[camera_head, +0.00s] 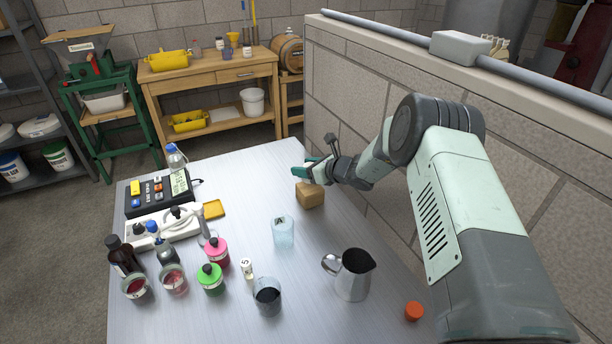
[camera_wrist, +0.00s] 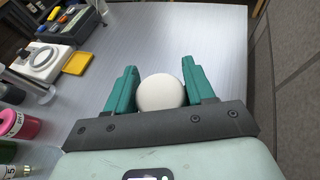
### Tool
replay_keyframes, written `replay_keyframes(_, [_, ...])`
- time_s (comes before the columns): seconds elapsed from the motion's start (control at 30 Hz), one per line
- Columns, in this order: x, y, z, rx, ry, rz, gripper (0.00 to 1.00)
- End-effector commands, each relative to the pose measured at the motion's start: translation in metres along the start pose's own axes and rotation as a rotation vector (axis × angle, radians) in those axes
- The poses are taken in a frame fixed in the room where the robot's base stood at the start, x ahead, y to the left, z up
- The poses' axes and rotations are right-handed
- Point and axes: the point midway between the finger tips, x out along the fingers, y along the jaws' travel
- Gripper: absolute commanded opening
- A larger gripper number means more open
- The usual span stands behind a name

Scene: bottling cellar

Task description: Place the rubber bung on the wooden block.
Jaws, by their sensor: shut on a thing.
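My gripper (camera_head: 309,169) is over the wooden block (camera_head: 310,195), a tan cube near the table's far right side. In the wrist view, my gripper's green fingers (camera_wrist: 161,92) are shut on a round, off-white thing, which looks like the rubber bung (camera_wrist: 161,93). One finger is on each side of it. In the head view the fingers hide the bung, so I cannot tell whether it touches the block's top. The block does not show in the wrist view.
A clear blue-tinted beaker (camera_head: 283,233) stands in front of the block. A steel jug (camera_head: 354,275) and an orange-red cap-like thing (camera_head: 414,311) are nearer. Bottles, jars and a meter (camera_head: 158,192) fill the left side. A block wall (camera_head: 358,95) borders the right.

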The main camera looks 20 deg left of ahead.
Motion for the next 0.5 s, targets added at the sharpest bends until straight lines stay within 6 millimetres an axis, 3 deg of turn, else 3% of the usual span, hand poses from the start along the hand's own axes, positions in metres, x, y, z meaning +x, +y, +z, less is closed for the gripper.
replay_keyframes(0.17, [0.010, 0.001, -0.025, 0.000, 0.003, 0.001, 0.21])
replay_keyframes(0.5, [0.011, 0.000, -0.028, -0.001, 0.001, 0.000, 0.21])
